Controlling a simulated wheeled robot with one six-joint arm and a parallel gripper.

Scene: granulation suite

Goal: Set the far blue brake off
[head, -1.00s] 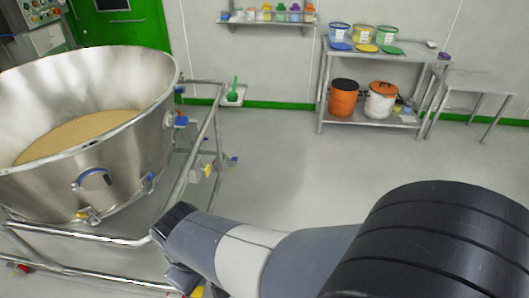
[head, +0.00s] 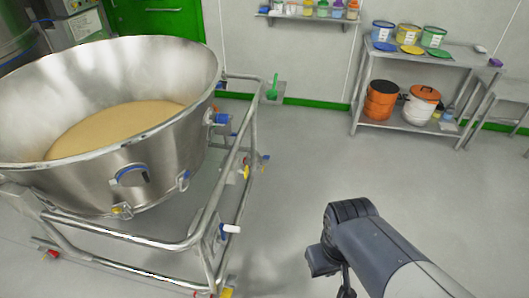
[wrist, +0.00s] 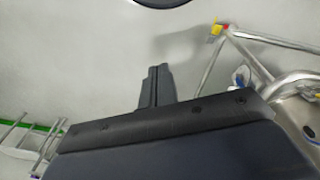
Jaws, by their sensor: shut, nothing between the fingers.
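The steel bowl trolley (head: 150,243) stands at the left in the head view, holding a large bowl of tan granules. A small blue part (head: 265,157), seemingly the far blue brake, shows low at its far right corner beside a yellow part (head: 246,172). Its exact position is too small to tell. My gripper (wrist: 157,68) shows in the wrist view with its dark fingers together and empty. It points over bare floor, apart from the trolley frame at the right. In the head view my arm is at the lower right and the fingertips are not clear.
A red part (head: 49,253) is low at the near left. A steel shelf (head: 430,125) with tubs stands at the back right. The floor between trolley and shelf is free.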

